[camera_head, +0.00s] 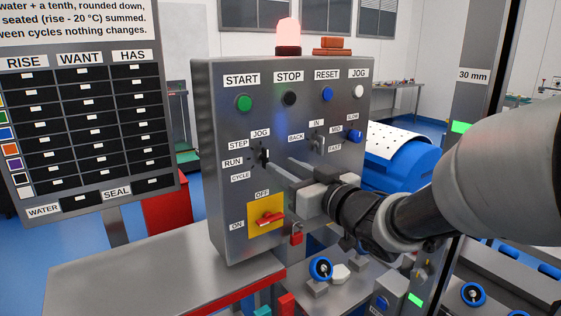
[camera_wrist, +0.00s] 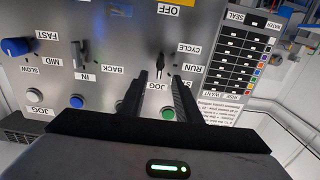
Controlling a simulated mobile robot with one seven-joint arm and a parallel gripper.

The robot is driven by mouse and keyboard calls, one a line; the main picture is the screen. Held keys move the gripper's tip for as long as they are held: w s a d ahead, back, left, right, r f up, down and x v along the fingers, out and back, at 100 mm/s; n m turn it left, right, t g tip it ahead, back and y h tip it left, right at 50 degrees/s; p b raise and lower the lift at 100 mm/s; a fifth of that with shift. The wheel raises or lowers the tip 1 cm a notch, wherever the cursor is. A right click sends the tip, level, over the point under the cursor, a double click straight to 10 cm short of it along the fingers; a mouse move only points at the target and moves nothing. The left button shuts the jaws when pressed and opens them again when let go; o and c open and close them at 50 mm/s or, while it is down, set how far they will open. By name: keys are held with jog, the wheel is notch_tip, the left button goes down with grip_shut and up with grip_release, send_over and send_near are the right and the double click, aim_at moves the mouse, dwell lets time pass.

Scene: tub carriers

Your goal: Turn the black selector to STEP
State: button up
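The black selector (camera_head: 264,157) is on the grey panel's left half, among the labels STEP (camera_head: 238,144), JOG (camera_head: 260,132), RUN (camera_head: 232,162) and CYCLE (camera_head: 240,177). Its handle stands roughly upright on the JOG side; the exact setting is hard to read. My gripper (camera_head: 280,165) is open, fingers pointing at the panel just right of and below the selector. In the wrist view, which is upside down, the selector (camera_wrist: 163,66) shows between or just beyond the fingertips of my gripper (camera_wrist: 157,76). Contact cannot be told. A finger partly hides STEP there.
A red padlock (camera_head: 297,234) hangs below. A bench (camera_head: 130,270) stands in front.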

aim_at(268, 158)
jog(key=x, duration=0.5)
jog(key=shift+w+a, duration=0.25)
jog(key=shift+w, duration=0.05)
grip_shut()
